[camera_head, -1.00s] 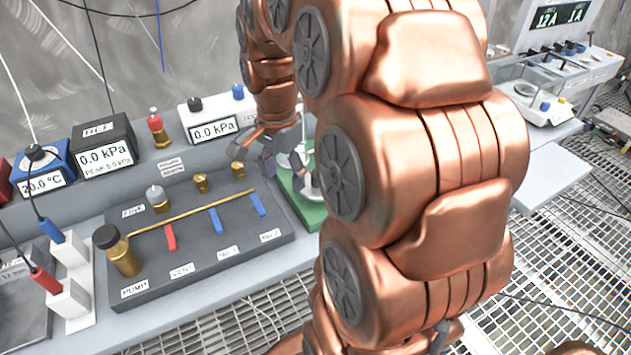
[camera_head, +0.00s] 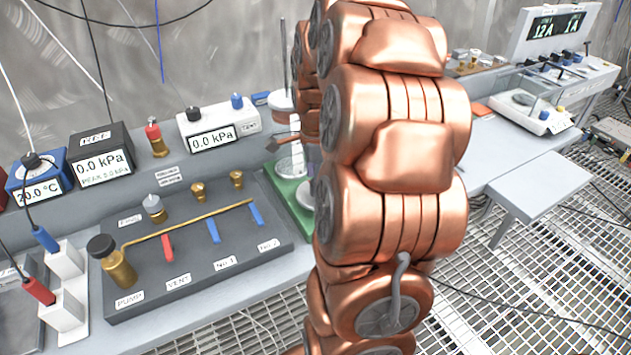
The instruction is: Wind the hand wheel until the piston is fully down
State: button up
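A device on a green base (camera_head: 284,193) stands on the bench, just left of my arm. A clear cylinder and pale round parts (camera_head: 290,162) show above the base, and a pale disc (camera_head: 283,101) shows higher up. My copper arm covers its right side. I cannot make out for sure which part is the hand wheel or the piston, or how low the piston stands. My gripper (camera_head: 285,142) is mostly hidden behind my arm. Only a finger-like tip shows, in front of the device at mid height. I cannot tell whether it touches anything, or whether it is open or shut.
A dark manifold board (camera_head: 200,262) with brass knobs and coloured levers lies left of the device. Behind it stand a black gauge (camera_head: 103,158) and a white gauge (camera_head: 216,134), both reading 0.0 kPa. A balance (camera_head: 530,108) and a low side table (camera_head: 540,185) are at the right.

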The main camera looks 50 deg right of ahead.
jog(key=shift+f, duration=0.85)
jog(key=c, duration=1.1)
